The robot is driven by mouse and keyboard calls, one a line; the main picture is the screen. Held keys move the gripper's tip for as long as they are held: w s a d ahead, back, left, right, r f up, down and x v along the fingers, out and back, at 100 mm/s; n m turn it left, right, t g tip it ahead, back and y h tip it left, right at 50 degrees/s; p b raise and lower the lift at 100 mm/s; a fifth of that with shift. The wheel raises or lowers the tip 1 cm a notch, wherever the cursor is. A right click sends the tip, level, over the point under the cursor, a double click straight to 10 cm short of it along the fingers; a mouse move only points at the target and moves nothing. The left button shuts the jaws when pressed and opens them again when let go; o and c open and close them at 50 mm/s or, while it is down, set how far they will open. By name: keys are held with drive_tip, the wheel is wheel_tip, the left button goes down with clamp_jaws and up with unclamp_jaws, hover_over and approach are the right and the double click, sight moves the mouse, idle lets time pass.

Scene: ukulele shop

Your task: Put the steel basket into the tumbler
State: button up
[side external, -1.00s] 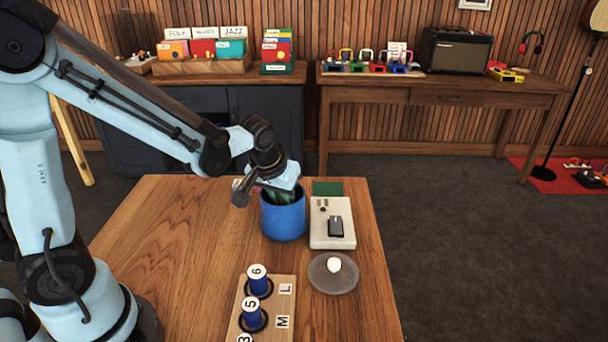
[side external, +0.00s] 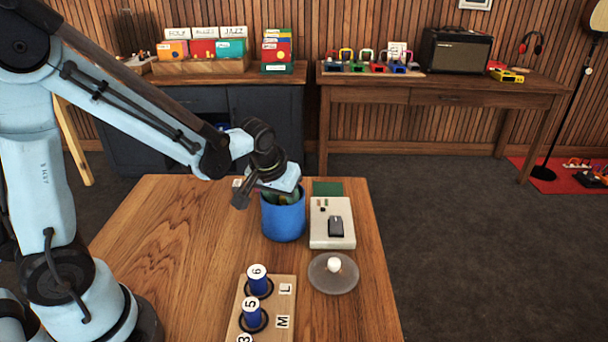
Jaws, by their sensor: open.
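A blue, open-topped cylindrical container (side external: 284,219), which looks like the tumbler, stands upright near the far edge of the wooden table. Greenish contents (side external: 283,199) show at its mouth, but I cannot make out what they are. My gripper (side external: 241,192) is open at the left of the container's rim, with the wrist hanging over its mouth. I cannot tell whether the gripper touches the rim. I cannot pick out a steel basket; it may be hidden inside the container or behind the wrist.
Right of the container are a pale box with a dark item (side external: 335,226) and a green pad (side external: 327,188). A round grey disc (side external: 346,279) bears a small white object (side external: 334,265). A wooden board (side external: 271,301) holds numbered blue spools in front. The table's left side (side external: 165,240) is clear.

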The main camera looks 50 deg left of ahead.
drive_tip(key=v, duration=1.2)
drive_tip(key=s+d+f+m+t+h, duration=0.1)
drive_tip(key=s+d+f+m+t, duration=0.1)
drive_tip(key=s, duration=0.4)
drive_tip(key=shift+f+m+t+h, duration=0.2)
drive_tip(key=shift+m+t+h, duration=0.25)
drive_tip(key=shift+m, duration=0.85)
